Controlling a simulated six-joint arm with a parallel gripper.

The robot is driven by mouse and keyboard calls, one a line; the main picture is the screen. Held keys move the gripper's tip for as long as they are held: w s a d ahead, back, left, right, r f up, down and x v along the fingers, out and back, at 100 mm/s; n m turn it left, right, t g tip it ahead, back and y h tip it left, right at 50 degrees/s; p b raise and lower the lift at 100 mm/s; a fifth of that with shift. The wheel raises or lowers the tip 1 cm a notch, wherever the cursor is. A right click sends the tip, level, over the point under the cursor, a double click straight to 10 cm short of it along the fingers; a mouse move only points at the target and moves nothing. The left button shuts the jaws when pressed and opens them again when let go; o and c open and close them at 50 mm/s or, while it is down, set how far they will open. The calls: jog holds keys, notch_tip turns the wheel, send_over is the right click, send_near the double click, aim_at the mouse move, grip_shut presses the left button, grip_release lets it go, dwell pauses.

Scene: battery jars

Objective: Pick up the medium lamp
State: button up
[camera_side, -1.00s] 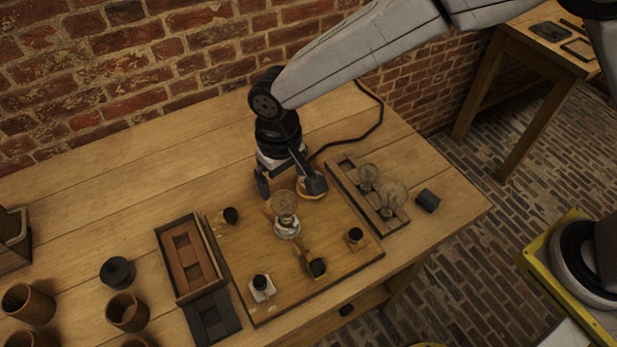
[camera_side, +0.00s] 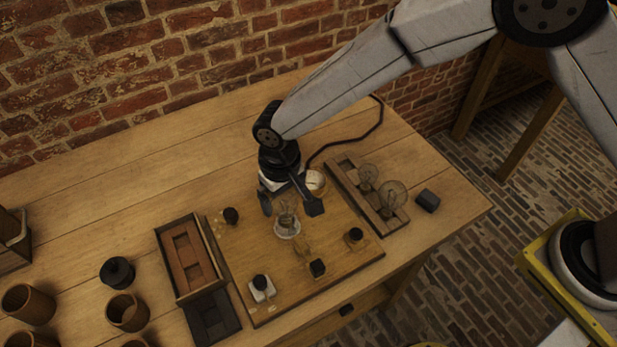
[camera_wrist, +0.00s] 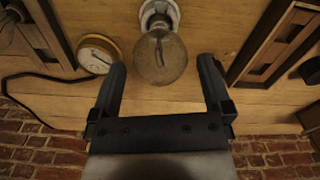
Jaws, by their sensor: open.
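A clear glass lamp (camera_side: 287,211), medium-sized beside the two lamps in the rack, stands in a white round socket (camera_side: 287,232) on the wooden board (camera_side: 247,262). In the wrist view its bulb (camera_wrist: 160,60) lies between my fingertips, with a gap on each side. The socket (camera_wrist: 158,12) shows just beyond the bulb. My gripper (camera_side: 290,208) is open and empty, with one finger on each side of the bulb in the side view; it also shows in the wrist view (camera_wrist: 162,65). I see no contact with the glass.
A rack (camera_side: 345,182) at the right holds a smaller lamp (camera_side: 368,176) and a larger lamp (camera_side: 391,194). A round gauge (camera_side: 316,181) stands close behind my gripper. Small parts sit on the front of the board. A tray (camera_side: 184,262) lies left.

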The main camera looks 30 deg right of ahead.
dwell(0.4)
jog(key=c, duration=1.3)
jog(key=shift+r, duration=0.1)
jog(key=shift+r, duration=0.8)
jog(key=s+d+r, duration=0.7)
jog(key=s+r, duration=0.4)
jog(key=s, duration=0.1)
jog(key=shift+d, duration=0.2)
jog(key=shift+r, duration=0.1)
